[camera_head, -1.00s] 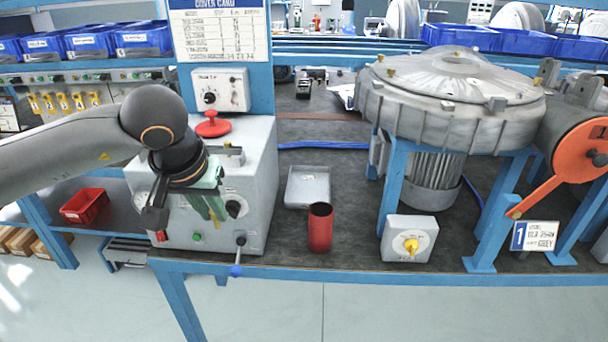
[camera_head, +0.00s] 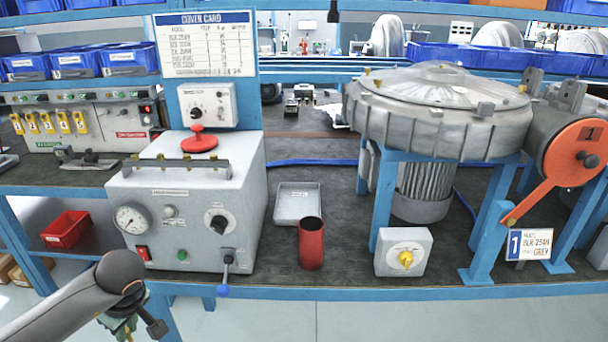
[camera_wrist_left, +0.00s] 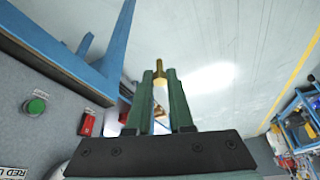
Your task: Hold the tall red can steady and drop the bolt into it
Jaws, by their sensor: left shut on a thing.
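The tall red can (camera_head: 311,246) stands upright and open-topped near the bench's front edge, with no gripper at it. My left gripper (camera_head: 124,326) is low at the bottom left of the head view, in front of the bench and well left of the can. In the left wrist view its two green fingers (camera_wrist_left: 160,80) are shut on a thin brass-coloured piece, which looks like the bolt (camera_wrist_left: 159,65); its tip sticks out past the fingertips. The fingers hide the rest of the piece. My right gripper is in neither view.
A grey control box (camera_head: 187,205) with gauge and knobs stands left of the can; its blue-tipped lever (camera_head: 224,275) juts forward. A shallow metal tray (camera_head: 291,205) lies behind the can. A small box with a yellow knob (camera_head: 403,252) and the large blower (camera_head: 440,120) stand right.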

